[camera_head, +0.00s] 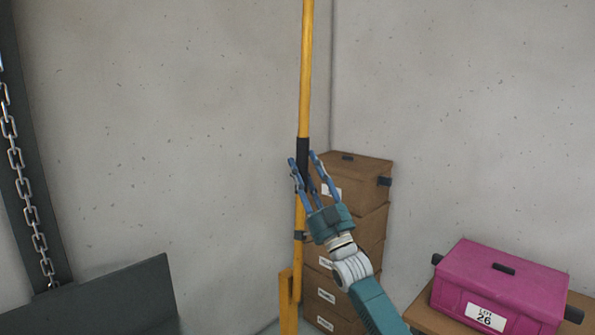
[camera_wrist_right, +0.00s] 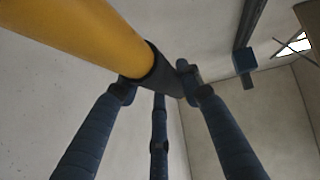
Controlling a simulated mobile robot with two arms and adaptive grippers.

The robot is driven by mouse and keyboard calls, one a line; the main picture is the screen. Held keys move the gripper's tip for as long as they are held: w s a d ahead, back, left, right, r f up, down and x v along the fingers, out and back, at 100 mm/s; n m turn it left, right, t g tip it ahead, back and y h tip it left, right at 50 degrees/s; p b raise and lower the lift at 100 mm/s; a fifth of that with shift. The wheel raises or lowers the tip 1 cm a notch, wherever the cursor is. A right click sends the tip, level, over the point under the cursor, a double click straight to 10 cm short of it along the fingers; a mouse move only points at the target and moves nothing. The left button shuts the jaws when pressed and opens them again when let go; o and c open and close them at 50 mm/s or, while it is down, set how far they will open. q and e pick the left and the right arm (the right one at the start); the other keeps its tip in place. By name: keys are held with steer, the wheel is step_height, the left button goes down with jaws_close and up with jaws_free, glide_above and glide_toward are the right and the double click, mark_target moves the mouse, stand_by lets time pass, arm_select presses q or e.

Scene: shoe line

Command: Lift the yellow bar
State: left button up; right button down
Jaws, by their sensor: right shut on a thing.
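The yellow bar (camera_head: 305,70) stands upright in front of the corner of the room, with a black grip band (camera_head: 302,152) partway up. My right gripper (camera_head: 304,160) is at the black band, its blue fingers closed around it. In the right wrist view the yellow bar (camera_wrist_right: 85,35) runs in from the upper left, and the fingers of my right gripper (camera_wrist_right: 155,85) press on the black band (camera_wrist_right: 163,78). A yellow post (camera_head: 288,300) stands at the bar's lower end, where the bar's foot is partly hidden. My left gripper is not in view.
Stacked brown boxes (camera_head: 345,262) stand in the corner behind the bar. A magenta box (camera_head: 505,285) with a "LOT 26" label sits on a brown surface at the lower right. A chain (camera_head: 28,210) hangs at the left above a dark panel (camera_head: 110,300).

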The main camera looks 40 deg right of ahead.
stand_by(0.3)
steer(key=c, duration=1.1)
jaws_free()
steer(key=shift+d+f, duration=0.1)
steer(key=shift+d, duration=0.1)
steer(key=v, duration=1.2)
steer(key=shift+f, duration=0.1)
